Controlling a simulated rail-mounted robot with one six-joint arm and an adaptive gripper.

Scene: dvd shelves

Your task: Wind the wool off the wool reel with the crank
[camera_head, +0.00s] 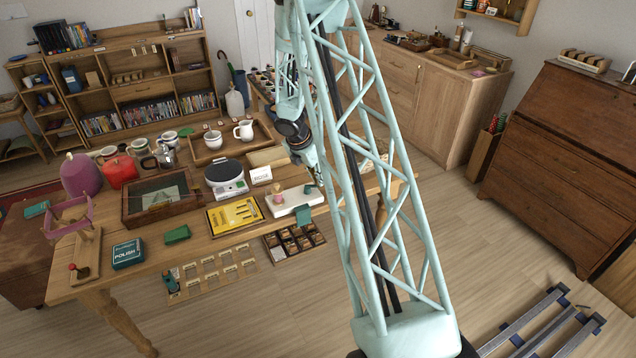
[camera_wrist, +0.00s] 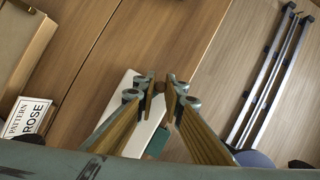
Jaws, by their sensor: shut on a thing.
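A white board (camera_head: 300,199) lies near the table's front edge, with a small pink wool piece with a tan top (camera_head: 277,194) on its left part. My gripper (camera_head: 313,186) reaches down over the board's right end, partly hidden by my arm. In the wrist view my gripper (camera_wrist: 160,86) is shut on a small dark brown knob (camera_wrist: 158,87), with the white board (camera_wrist: 128,122) below. I cannot tell how the knob joins the board. A mauve frame on a wooden stand (camera_head: 72,212) and a red knob (camera_head: 72,267) are at the table's far left.
A teal cloth (camera_head: 303,215) hangs at the board's front edge.

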